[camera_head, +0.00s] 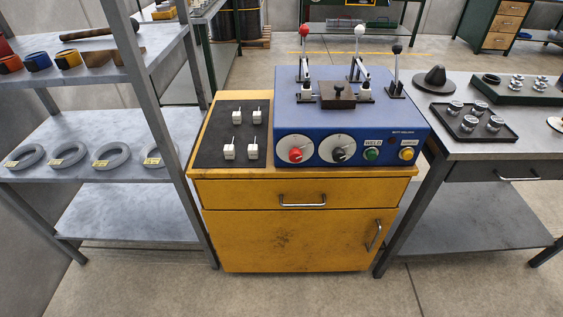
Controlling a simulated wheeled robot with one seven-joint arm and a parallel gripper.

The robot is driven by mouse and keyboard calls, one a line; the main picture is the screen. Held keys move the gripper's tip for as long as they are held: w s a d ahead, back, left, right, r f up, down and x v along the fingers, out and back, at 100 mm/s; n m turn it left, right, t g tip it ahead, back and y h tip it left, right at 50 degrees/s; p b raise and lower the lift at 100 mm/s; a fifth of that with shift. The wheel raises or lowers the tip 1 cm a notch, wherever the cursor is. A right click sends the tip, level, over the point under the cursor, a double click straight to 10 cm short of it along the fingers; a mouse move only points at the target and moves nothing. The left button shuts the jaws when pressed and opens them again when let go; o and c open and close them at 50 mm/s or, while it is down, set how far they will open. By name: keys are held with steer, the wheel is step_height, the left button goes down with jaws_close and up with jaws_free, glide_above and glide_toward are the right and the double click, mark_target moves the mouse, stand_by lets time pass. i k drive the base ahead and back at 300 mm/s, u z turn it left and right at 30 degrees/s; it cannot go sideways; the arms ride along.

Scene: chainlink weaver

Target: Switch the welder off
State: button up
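The welder (350,120) is a blue box standing on a yellow cabinet (290,230), in the middle of the head view. Its front has a red knob (296,154) and a black knob (339,155), each on a white dial. To the right are a green button (371,154) under a WELD label and a yellow button (407,154) with a label above it. A dark round spot, perhaps a lamp, is between them. On top are levers with a red ball (304,30), a white ball (359,30) and a black ball (397,49). My gripper is not in view.
A black mat (232,110) with several small white pieces lies left of the welder. A grey shelf rack (90,135) with rings and tools stands close on the left. A metal table (500,150) with dark trays stands on the right. Floor shows in front of the cabinet.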

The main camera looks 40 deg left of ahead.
mark_target(294, 155)
steer(key=k, duration=1.05)
steer(key=u, duration=0.4)
steer(key=i, duration=1)
